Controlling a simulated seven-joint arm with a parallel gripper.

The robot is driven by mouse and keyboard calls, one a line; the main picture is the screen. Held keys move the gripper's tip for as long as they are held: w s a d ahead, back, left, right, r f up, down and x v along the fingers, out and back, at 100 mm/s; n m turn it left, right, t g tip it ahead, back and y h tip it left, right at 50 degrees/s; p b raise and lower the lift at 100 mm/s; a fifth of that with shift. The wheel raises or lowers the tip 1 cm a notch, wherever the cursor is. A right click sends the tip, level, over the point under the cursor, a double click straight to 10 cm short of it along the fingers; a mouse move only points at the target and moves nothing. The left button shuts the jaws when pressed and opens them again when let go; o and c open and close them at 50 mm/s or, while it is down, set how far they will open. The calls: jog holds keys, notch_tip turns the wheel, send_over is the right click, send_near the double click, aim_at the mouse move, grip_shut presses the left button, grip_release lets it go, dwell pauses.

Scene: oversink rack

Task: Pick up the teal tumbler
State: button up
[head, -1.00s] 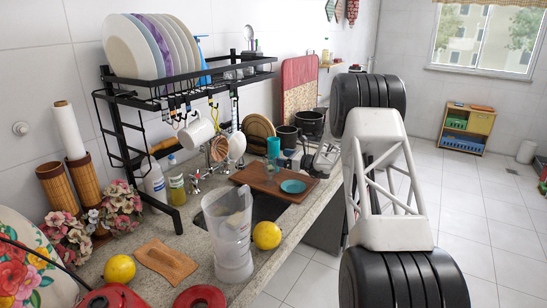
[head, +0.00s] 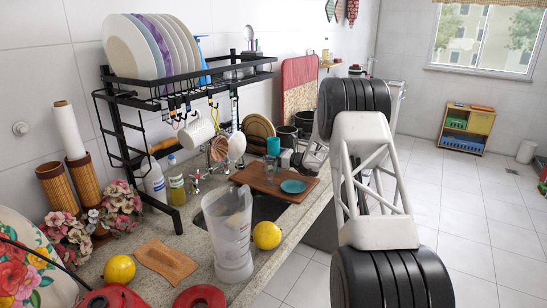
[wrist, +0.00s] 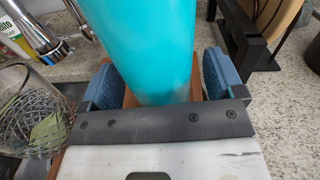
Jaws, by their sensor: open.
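The teal tumbler (head: 273,146) stands at the back of the wooden board beyond the sink. In the wrist view the teal tumbler (wrist: 145,45) fills the upper middle, upright, its top cut off by the frame. My gripper (wrist: 160,83) is open, with one blue fingertip pad on each side of the tumbler's lower part. A small gap shows on the right side; contact on the left is hard to tell.
A clear patterned glass (wrist: 32,112) stands close left of my gripper; it also shows in the head view (head: 271,172). A teal saucer (head: 293,186) lies on the wooden board (head: 262,182). A dark rack post (wrist: 250,40) and tan plates (head: 258,128) are close by.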

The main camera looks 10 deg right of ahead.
jog(key=c, duration=1)
jog(key=shift+c, duration=0.2)
jog(key=shift+r, duration=0.1)
notch_tip(320, 180, up, 10)
dwell(0.4)
jog(key=s+d+r, duration=0.1)
jog(key=s+r, duration=0.3)
jog(key=r, duration=0.2)
jog(key=shift+d+r, duration=0.15)
jog(key=shift+d, duration=0.05)
dwell(0.4)
